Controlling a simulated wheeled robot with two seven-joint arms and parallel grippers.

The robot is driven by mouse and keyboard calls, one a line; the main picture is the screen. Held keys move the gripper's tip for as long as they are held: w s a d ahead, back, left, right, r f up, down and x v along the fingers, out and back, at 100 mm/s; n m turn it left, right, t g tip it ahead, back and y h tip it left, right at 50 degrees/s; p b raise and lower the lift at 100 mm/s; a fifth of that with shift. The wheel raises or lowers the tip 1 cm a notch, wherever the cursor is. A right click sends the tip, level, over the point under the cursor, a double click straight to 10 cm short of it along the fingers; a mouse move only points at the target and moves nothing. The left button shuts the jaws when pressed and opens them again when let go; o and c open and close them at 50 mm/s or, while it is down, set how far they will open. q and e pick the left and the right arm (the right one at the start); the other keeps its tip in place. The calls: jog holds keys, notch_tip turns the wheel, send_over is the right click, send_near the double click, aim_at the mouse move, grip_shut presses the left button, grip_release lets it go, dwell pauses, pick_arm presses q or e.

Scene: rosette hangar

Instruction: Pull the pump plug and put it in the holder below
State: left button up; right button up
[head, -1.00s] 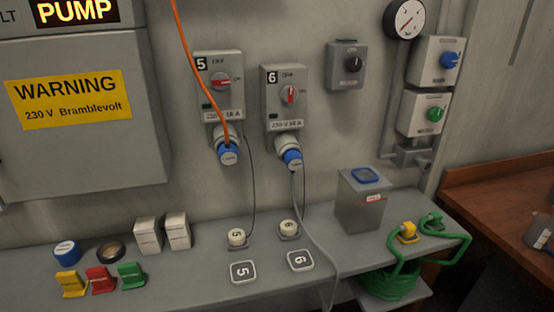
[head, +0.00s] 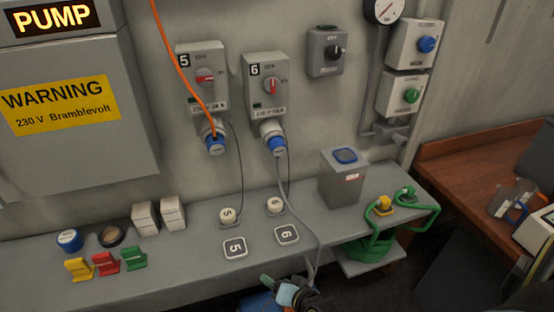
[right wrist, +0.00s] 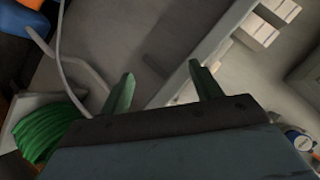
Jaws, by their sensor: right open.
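Wall socket 5 (head: 203,76) holds a blue plug (head: 216,145) with an orange cable rising from it. Wall socket 6 (head: 264,82) holds a blue plug (head: 277,145) with a grey cable hanging from it past the bench edge. The red handle on 5 lies across; the one on 6 stands upright. Below, on the bench, are two small round white pieces marked 5 (head: 229,216) and 6 (head: 275,206), behind square plates 5 (head: 235,248) and 6 (head: 287,234). My right gripper (head: 287,290) is low before the bench, open and empty in the right wrist view (right wrist: 162,86).
A lit PUMP sign (head: 51,18) tops the cabinet at left. A grey box (head: 341,180) and a green hose (head: 368,248) are at the bench's right. Coloured blocks (head: 106,263) and white boxes (head: 172,214) are at left. The grey cable hangs close to my right gripper.

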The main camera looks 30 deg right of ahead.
jog(key=w+d+r+m+t+p, duration=0.1)
jog(key=w+r+m+t, duration=0.15)
jog(key=r, duration=0.55)
jog(key=w+d+r+m+t+p, duration=0.1)
jog(key=w+r+m+t, duration=0.1)
jog(key=w+r, duration=0.35)
jog(key=m+t+h+p, duration=0.25)
jog(key=m+h, duration=0.35)
jog(key=m, duration=0.3)
send_near(280, 151)
jog(key=shift+w+d+f+n+t+b, duration=0.15)
jog(key=shift+w+n+t+b, duration=0.15)
jog(key=shift+w, duration=0.3)
jog(key=shift+w, duration=0.1)
jog(key=shift+b+x, duration=0.8)
jog(key=shift+x, duration=3.65)
